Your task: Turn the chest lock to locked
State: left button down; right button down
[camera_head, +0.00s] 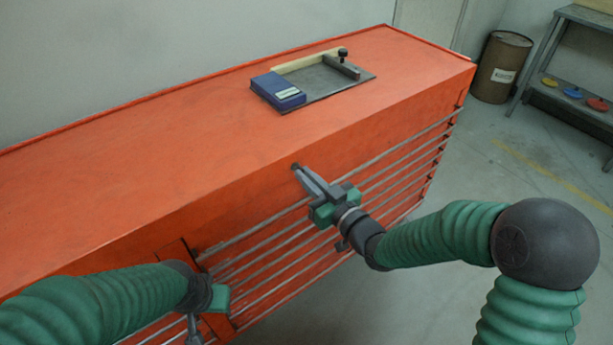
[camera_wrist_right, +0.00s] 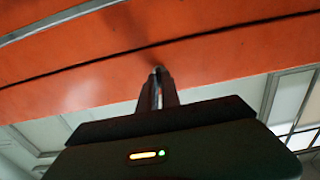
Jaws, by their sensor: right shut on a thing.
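The orange chest (camera_head: 200,135) has a flat top and several drawers with long grey handles on its front. My right gripper (camera_head: 297,168) is at the upper front face, just below the top edge, with its fingers close together on the small chest lock. The fingertips hide the lock, so its turn position cannot be told. In the right wrist view the right gripper (camera_wrist_right: 158,73) meets the orange face (camera_wrist_right: 210,60) at a dark spot. My left gripper (camera_head: 194,330) is low at the front of the chest, cut off by the bottom edge; its fingers are unclear.
A brown barrel (camera_head: 502,68) and a grey shelf (camera_head: 570,98) with coloured discs stand at the right. The floor between is clear.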

jog(key=shift+w+d+r, duration=0.1)
jog(key=m+p, duration=0.4)
jog(key=m, duration=0.1)
jog(key=m+p, duration=0.4)
jog(key=m, duration=0.2)
jog(key=shift+w+r, duration=0.15)
jog(key=m+p, duration=0.2)
jog(key=m, duration=0.2)
jog(key=shift+d, duration=0.1)
jog(key=shift+f+m+p, duration=0.25)
jog(key=shift+m+p, duration=0.35)
jog(key=shift+m, duration=0.8)
